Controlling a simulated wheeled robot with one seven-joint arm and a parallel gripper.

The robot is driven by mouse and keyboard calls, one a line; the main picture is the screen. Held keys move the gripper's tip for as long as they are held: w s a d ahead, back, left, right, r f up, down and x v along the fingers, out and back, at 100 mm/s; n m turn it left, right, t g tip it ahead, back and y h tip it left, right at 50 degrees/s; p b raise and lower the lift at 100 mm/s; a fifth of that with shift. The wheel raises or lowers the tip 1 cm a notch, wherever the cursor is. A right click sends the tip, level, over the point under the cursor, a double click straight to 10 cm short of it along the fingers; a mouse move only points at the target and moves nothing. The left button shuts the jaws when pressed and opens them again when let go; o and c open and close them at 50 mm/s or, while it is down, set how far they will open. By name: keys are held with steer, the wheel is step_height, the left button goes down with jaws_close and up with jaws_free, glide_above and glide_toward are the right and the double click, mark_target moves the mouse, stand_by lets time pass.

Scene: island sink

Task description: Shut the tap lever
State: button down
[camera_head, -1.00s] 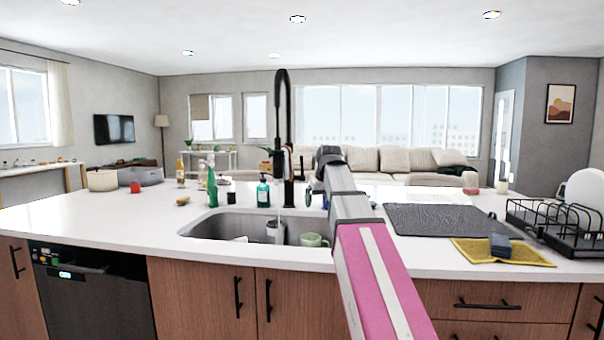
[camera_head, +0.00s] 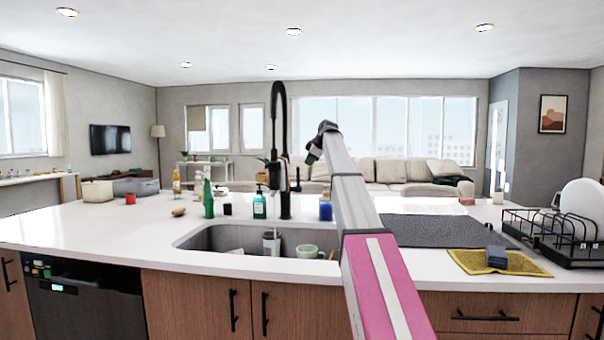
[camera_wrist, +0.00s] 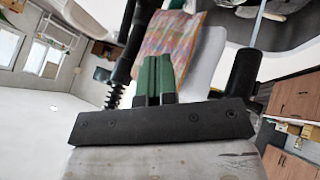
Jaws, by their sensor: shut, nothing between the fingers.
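The tall black tap (camera_head: 286,200) stands upright behind the sink (camera_head: 205,240). Its small dark lever (camera_head: 297,181) sticks up on the right side of the tap body. A thin pale streak below the spout looks like running water. My gripper (camera_head: 311,157) is above and to the right of the lever, apart from it as far as I can tell. In the wrist view the green fingers of my gripper (camera_wrist: 155,77) are together and empty. A black ribbed tap part (camera_wrist: 122,65) is left of them, and a black cylinder I cannot identify is on the right.
A green cup (camera_head: 306,251) and a pale cup (camera_head: 271,243) are in the sink. A blue bottle (camera_head: 325,208), a teal soap bottle (camera_head: 259,204) and a green spray bottle (camera_head: 208,196) stand near the tap. A dish rack (camera_head: 565,240) is at right.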

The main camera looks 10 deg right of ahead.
mark_target(299, 174)
steer(key=w+a+f, duration=0.3)
steer(key=w+f, duration=0.4)
steer(key=w, duration=0.2)
steer(key=shift+w, duration=0.1)
stand_by(0.4)
steer(key=shift+w+d+r, duration=0.1)
steer(key=shift+w+r, duration=0.1)
steer(key=shift+w, duration=0.2)
steer(key=shift+w+d+r, duration=0.1)
steer(key=shift+w+r, duration=0.05)
steer(key=shift+w, duration=0.25)
steer(key=shift+s, duration=0.1)
